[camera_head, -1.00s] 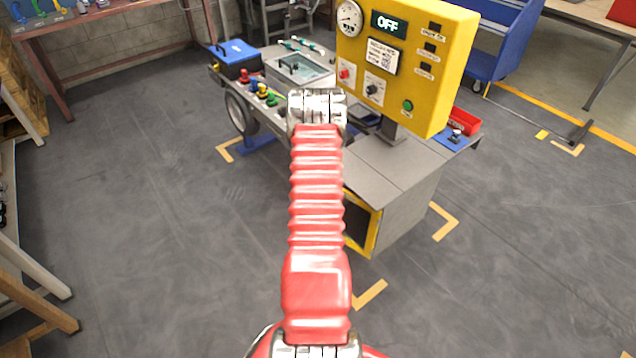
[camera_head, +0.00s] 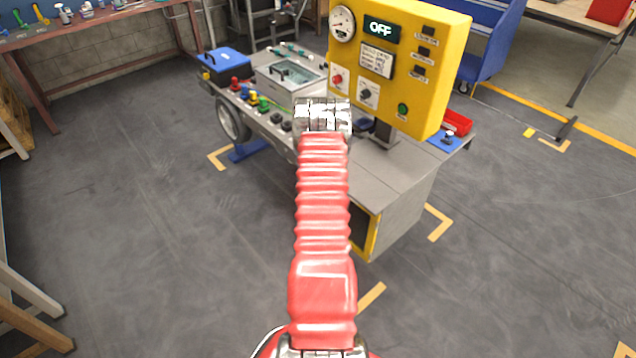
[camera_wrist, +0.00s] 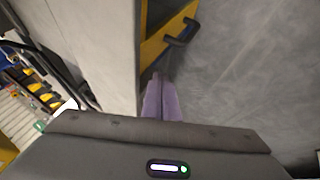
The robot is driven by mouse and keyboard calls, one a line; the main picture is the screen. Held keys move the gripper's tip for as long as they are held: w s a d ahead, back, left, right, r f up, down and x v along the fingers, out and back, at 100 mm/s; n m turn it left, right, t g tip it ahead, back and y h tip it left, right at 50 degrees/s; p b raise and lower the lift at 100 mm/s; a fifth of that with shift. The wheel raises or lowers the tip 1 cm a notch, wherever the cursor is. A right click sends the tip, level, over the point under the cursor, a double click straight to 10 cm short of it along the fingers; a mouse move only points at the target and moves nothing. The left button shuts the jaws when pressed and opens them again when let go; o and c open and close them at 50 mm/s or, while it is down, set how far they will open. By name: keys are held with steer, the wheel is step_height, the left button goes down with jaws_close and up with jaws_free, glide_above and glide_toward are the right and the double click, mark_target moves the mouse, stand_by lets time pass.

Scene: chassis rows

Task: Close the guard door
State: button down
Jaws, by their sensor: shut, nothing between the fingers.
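The guard door appears to be the yellow-framed panel (camera_head: 370,236) low on the front of the grey machine bench, partly hidden behind my red arm in the head view. In the wrist view its yellow frame (camera_wrist: 152,48) shows at top centre, with a black bar handle (camera_wrist: 181,33) on it. I cannot tell how far open it stands. My gripper (camera_wrist: 161,83) shows in the wrist view as two purple fingers, closed together and empty. The fingertips point toward the yellow frame, just below the handle in the picture. My arm hides the gripper in the head view.
A yellow control box (camera_head: 400,65) reading OFF stands on the grey bench (camera_head: 395,165). A blue toolbox (camera_head: 222,62) and coloured knobs sit at its left end. A blue cart (camera_head: 490,45) stands behind right. The floor (camera_head: 150,200) left of the bench is clear.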

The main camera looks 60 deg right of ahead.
steer(key=a+r, duration=0.8)
steer(key=a, duration=0.1)
steer(key=shift+s+a, duration=0.2)
steer(key=shift+a, duration=0.05)
stand_by(0.7)
steer(key=shift+f, duration=0.1)
stand_by(0.5)
